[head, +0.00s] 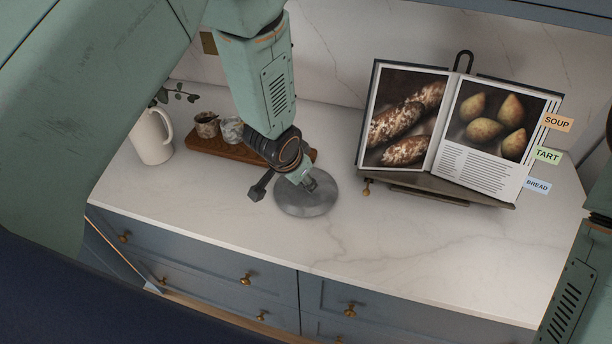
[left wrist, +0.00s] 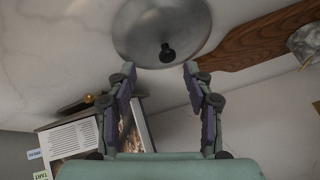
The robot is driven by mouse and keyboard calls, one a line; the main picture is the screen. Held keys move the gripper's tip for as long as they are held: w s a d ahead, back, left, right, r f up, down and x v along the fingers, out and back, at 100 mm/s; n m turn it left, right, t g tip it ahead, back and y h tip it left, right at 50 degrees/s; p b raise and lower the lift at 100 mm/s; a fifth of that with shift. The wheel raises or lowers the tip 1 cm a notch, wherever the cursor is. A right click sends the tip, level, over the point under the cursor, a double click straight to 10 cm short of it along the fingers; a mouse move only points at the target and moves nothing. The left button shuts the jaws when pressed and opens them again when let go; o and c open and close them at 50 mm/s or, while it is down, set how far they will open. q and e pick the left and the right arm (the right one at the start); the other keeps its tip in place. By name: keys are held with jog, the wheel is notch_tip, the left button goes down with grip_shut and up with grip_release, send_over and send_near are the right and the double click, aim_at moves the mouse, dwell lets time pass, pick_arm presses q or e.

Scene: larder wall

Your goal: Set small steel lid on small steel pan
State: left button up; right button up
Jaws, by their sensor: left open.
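A round grey steel lid (head: 306,200) is on the white counter, in the middle of the head view. I cannot tell the height of the gap. I do not make out a separate steel pan. My right gripper is not in view.
A wooden board (head: 217,148) with small stone pots (head: 207,125) lies behind my left arm. A white jug (head: 152,137) stands at the left. An open cookbook (head: 450,125) on a stand is at the right. The front counter (head: 400,250) is clear above blue drawers.

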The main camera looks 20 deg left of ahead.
aim_at(305, 194)
pick_arm(q)
jog(key=n+b, duration=0.1)
jog(key=n, duration=0.1)
jog(key=w+f+n+b, duration=0.1)
jog(key=n, duration=0.1)
jog(key=w+f+n+b, duration=0.1)
jog(key=n, duration=0.1)
jog(key=shift+w+d+g+y, duration=0.1)
jog(key=shift+d+g+y, duration=0.2)
jog(key=shift+g+y, duration=0.1)
jog(key=shift+w+a+f+b, duration=0.2)
jog(key=shift+w+f+b, duration=0.3)
jog(key=shift+f+b, duration=0.2)
jog(key=b+x, duration=0.2)
jog(key=shift+w+a+f, duration=0.1)
jog(key=shift+f, duration=0.2)
jog(key=shift+w+f+b, duration=0.4)
jog(key=shift+f, duration=0.15)
jog(key=shift+r, duration=0.1)
